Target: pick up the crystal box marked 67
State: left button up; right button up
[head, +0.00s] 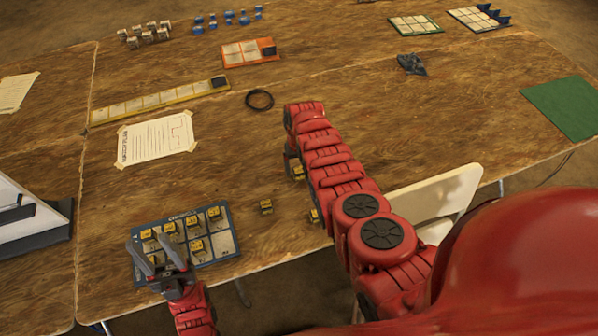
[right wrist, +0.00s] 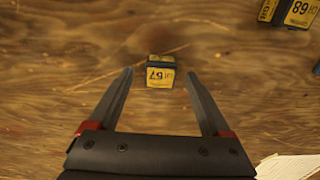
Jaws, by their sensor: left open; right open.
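The crystal box marked 67 (right wrist: 159,76) is a small dark box with a yellow label, its number upside down in the right wrist view. It sits on the wooden table, between and slightly past the fingertips of my open right gripper (right wrist: 160,85); nothing is gripped. In the head view my right gripper (head: 292,162) hangs beneath the red forearm, partly hidden, beside a small yellow-topped box (head: 298,173) that seems to be the same one. My left gripper (head: 156,252) is open and empty above the front-left part of the blue-edged tray (head: 226,243).
Several more stand in the tray. A paper sheet (head: 157,139), a black ring (head: 259,99) and a yellow strip (head: 160,100) lie farther back. A pale chair (head: 430,195) stands at right.

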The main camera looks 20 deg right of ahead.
jog(key=shift+f, duration=0.85)
grip_shut()
jog(key=shift+r, duration=0.2)
